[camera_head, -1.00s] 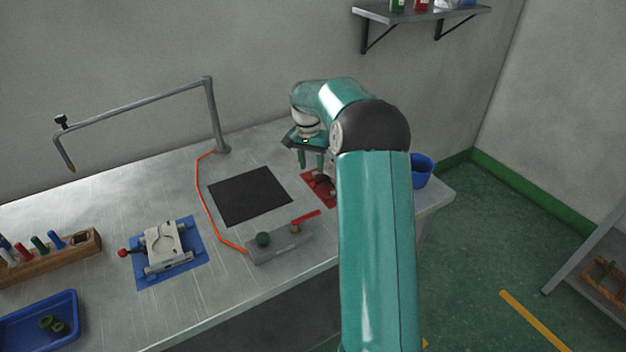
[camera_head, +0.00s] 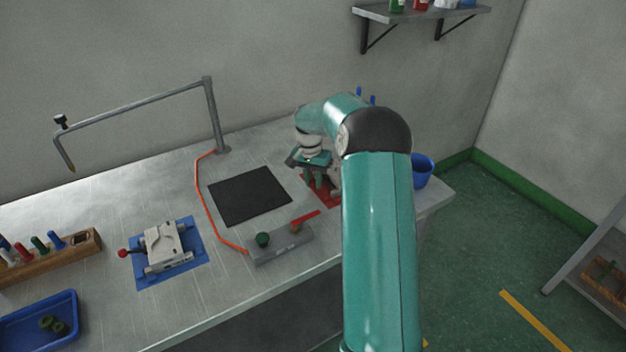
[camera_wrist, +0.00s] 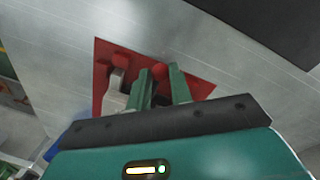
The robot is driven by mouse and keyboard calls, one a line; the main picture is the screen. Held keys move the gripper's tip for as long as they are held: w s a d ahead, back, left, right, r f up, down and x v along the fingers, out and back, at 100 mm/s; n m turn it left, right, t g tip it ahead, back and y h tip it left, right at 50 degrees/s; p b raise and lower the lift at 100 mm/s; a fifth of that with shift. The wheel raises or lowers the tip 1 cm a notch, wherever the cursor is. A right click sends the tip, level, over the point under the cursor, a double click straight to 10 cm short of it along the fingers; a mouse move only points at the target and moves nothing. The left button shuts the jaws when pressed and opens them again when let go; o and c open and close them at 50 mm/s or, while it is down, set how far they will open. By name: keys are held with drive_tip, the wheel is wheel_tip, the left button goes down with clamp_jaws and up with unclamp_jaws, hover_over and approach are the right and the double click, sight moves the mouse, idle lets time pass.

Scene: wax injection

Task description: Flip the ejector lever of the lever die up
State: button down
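A grey die sits on a red mat (camera_head: 323,201) at the right of the bench, mostly hidden by my arm. In the wrist view the grey die (camera_wrist: 114,93) stands on the red mat (camera_wrist: 101,70), with a red knob (camera_wrist: 160,72) beside it. My gripper (camera_head: 314,186) points down over the red mat. In the wrist view its two green fingers (camera_wrist: 162,71) are apart, with the red knob showing between them. Contact cannot be made out. Another grey die (camera_head: 165,245) lies on a blue mat (camera_head: 199,256) at the left, with a red ball-ended lever (camera_head: 123,253) sticking out leftward.
A grey block with a green knob (camera_head: 263,239) and red handle (camera_head: 306,217) stands near the front edge. A black pad (camera_head: 249,196), orange hose (camera_head: 207,211) and metal post (camera_head: 214,118) are left of my gripper. A blue bin (camera_head: 423,168) stands right of my arm.

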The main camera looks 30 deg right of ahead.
idle(0.3)
drive_tip(key=y, duration=0.1)
drive_tip(key=d+r+y, duration=0.1)
drive_tip(key=y, duration=0.1)
drive_tip(key=shift+r, duration=0.15)
drive_tip(key=shift+d+r+y, duration=0.1)
drive_tip(key=shift+r+y, duration=0.15)
drive_tip(key=shift+y, duration=0.45)
drive_tip(key=shift+d+r+y, duration=0.1)
drive_tip(key=shift+r+y, duration=0.15)
drive_tip(key=shift+y, duration=0.45)
drive_tip(key=c, duration=1.3)
unclamp_jaws()
drive_tip(key=s+v, duration=0.1)
drive_tip(key=v, duration=1.2)
drive_tip(key=shift+w+r, duration=0.35)
drive_tip(key=shift+r, duration=0.05)
